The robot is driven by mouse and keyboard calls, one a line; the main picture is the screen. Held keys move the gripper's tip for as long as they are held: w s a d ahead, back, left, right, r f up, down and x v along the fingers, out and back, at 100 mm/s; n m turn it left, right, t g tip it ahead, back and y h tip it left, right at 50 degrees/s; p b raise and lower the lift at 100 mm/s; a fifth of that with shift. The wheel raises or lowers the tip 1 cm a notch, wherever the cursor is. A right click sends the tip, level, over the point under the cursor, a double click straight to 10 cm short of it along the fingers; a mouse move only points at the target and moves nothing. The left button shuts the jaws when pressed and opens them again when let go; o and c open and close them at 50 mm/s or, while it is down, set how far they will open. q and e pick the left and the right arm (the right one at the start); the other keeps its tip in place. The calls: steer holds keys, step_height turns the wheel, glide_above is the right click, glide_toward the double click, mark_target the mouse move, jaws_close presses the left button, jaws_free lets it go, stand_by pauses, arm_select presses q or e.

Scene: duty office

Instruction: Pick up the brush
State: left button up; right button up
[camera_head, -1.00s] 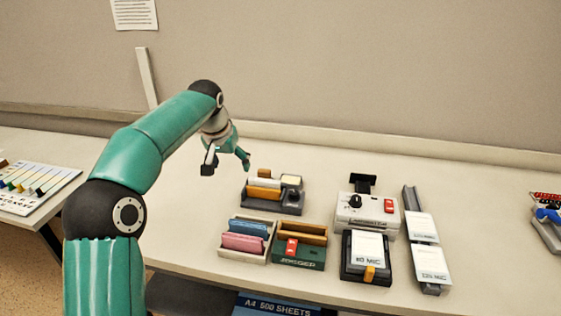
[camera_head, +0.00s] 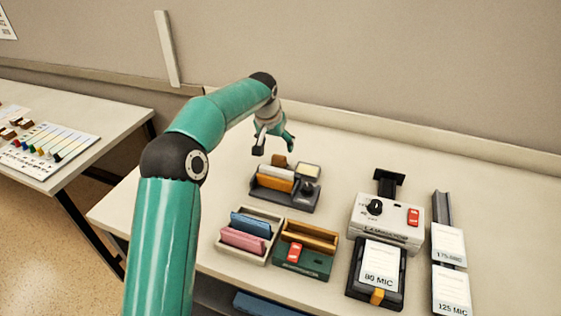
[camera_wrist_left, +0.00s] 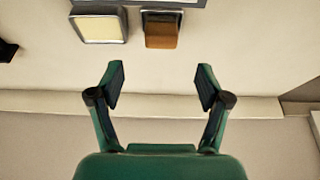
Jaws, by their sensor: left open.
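No item here is plainly a brush. A small upright orange-brown block (camera_head: 280,161) stands at the back of a dark grey tray (camera_head: 266,198) and may be it. In the left wrist view the same block (camera_wrist_left: 161,30) shows at the top, beside a square cream pad (camera_wrist_left: 99,26). My left gripper (camera_head: 275,149) is open and empty, just behind the tray and above the table. In the wrist view its two fingers (camera_wrist_left: 160,75) are spread, pointing towards the block and apart from it. My right gripper is not in view.
The tray also holds a white bar, an orange bar (camera_head: 274,182) and a dark knob (camera_head: 307,188). In front are a box (camera_head: 232,252) of blue and pink pieces and a green unit (camera_head: 305,265). A white machine (camera_head: 388,218) stands right. Bare table lies behind the tray.

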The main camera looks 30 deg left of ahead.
mark_target(279, 156)
arm_select(q)
steer(key=x, duration=0.3)
steer(key=p+x, duration=0.2)
steer(key=x, duration=0.2)
steer(key=shift+f, duration=0.15)
steer(key=shift+w+a+f, duration=0.1)
steer(key=shift+w+f, duration=0.05)
steer(key=shift+f, duration=0.25)
steer(key=shift+c, duration=0.2)
steer(key=c, duration=1.1)
